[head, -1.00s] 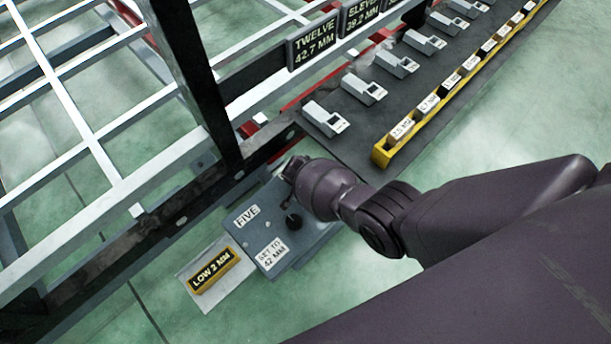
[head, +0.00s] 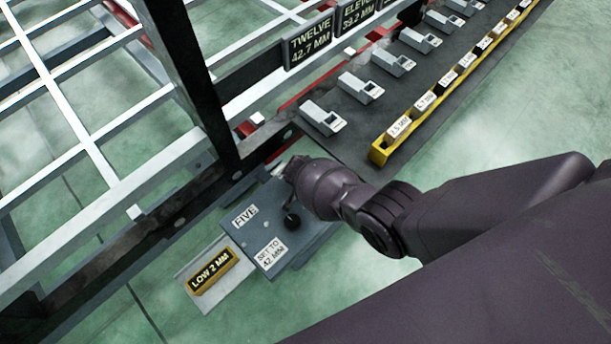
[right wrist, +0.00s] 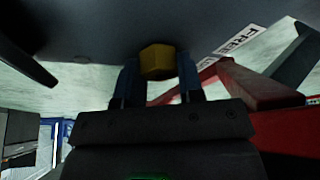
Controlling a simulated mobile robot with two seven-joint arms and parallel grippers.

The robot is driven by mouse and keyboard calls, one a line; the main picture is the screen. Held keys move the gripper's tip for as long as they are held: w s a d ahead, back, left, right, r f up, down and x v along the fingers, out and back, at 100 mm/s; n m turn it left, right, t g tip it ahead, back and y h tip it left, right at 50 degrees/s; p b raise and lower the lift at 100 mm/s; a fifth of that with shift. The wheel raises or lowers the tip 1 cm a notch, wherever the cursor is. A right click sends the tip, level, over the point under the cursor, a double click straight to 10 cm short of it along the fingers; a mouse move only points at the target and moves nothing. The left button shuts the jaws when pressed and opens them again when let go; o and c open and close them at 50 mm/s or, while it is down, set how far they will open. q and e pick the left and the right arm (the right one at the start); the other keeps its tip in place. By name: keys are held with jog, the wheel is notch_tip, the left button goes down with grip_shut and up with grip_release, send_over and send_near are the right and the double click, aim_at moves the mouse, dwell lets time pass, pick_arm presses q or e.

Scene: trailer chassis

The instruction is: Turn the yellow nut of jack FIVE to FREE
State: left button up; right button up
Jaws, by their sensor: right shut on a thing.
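The grey box of jack FIVE (head: 297,249) stands beside the dark frame rail in the head view, with a "FIVE" label, a "SET TO 42 MM" label and a black knob (head: 291,221) on top. The yellow nut (right wrist: 157,59) shows in the right wrist view under a dark surface. My right gripper (right wrist: 158,78) is shut on it, one finger on each side. A white "FREE" label (right wrist: 238,40) lies to the right of the nut. In the head view my right wrist covers the far side of the box, hiding the nut. My left gripper is not in view.
A yellow "LOW 2 MM" block (head: 213,271) lies on a pale plate beside the box. A dark mat (head: 345,138) with several grey blocks and a yellow rack (head: 380,153) of labelled pieces lies behind my arm. Red parts (right wrist: 265,85) sit close right of the gripper.

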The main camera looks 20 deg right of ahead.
jog(key=shift+n+t+y, duration=0.4)
jog(key=shift+n+y, duration=0.1)
jog(key=shift+n, duration=1.2)
jog(key=o, duration=0.9)
jog(key=shift+o, duration=0.2)
jog(key=shift+r+p, duration=0.55)
pick_arm(q)
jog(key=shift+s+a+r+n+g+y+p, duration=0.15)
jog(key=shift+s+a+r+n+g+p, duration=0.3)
jog(key=shift+p, duration=1)
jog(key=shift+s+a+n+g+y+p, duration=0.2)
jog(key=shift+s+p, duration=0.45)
jog(key=shift+p, duration=0.8)
pick_arm(e)
jog(key=v, duration=0.9)
jog(key=shift+s+r, duration=0.25)
jog(key=shift+s, duration=0.05)
